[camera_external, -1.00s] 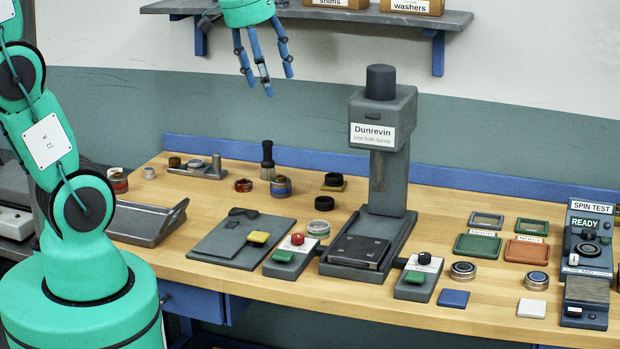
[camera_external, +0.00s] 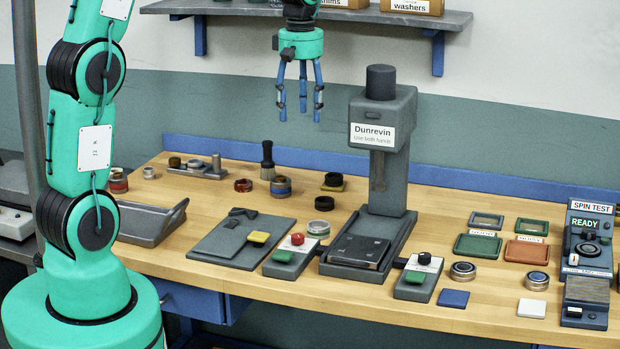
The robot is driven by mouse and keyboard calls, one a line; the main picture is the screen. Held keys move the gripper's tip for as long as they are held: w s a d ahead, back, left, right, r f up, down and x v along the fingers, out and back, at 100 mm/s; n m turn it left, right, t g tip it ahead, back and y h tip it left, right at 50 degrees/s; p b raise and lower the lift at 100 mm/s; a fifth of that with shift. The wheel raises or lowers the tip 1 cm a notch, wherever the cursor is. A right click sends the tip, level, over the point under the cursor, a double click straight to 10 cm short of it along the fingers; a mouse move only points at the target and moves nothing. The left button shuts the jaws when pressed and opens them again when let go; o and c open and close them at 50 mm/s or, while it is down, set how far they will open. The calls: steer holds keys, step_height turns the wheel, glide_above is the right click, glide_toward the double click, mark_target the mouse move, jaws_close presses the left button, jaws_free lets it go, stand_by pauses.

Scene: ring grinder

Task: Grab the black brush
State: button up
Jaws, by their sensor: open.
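The black brush (camera_external: 267,155) stands upright at the back of the workbench, its dark handle up and paler bristles down. My gripper (camera_external: 301,112) points straight down with its blue fingers spread and nothing between them. It is in the air, higher in the picture than the brush and a little to its right, apart from it.
The grey Dunrevin press (camera_external: 383,140) rises to the right of my gripper. A banded ring stack (camera_external: 281,186), a red ring (camera_external: 243,185) and black rings (camera_external: 324,203) sit near the brush. A wall shelf (camera_external: 300,9) hangs above. Bare wood (camera_external: 215,212) lies left of the rings.

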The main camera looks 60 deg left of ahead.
mark_target(268, 162)
steer(key=w+a+f+n+g+h+b, duration=0.15)
steer(key=a+f+n, duration=0.25)
steer(key=a+f, duration=0.6)
steer(key=w+a+f+n+b, duration=0.1)
steer(key=w+a+f+n, duration=0.3)
steer(key=a+f, duration=0.55)
steer(key=a+f+n+p, duration=0.1)
steer(key=a+n, duration=0.1)
steer(key=a, duration=0.4)
steer(key=w+a+f+n+t+y+p, duration=0.1)
steer(key=a+f+n, duration=0.1)
steer(key=a, duration=0.4)
steer(key=a+f+n+p, duration=0.1)
steer(key=a+f+n, duration=0.1)
steer(key=a+n, duration=0.2)
steer(key=shift+w+a+f+t+y, duration=0.1)
steer(key=shift+w+a+t+y, duration=0.05)
steer(key=shift+a, duration=0.65)
steer(key=shift+w+a+f+t+y, duration=0.1)
steer(key=shift+w+a, duration=0.05)
steer(key=shift+a, duration=0.6)
steer(key=shift+f+b, duration=0.45)
steer(key=shift+f, duration=1.95)
jaws_close()
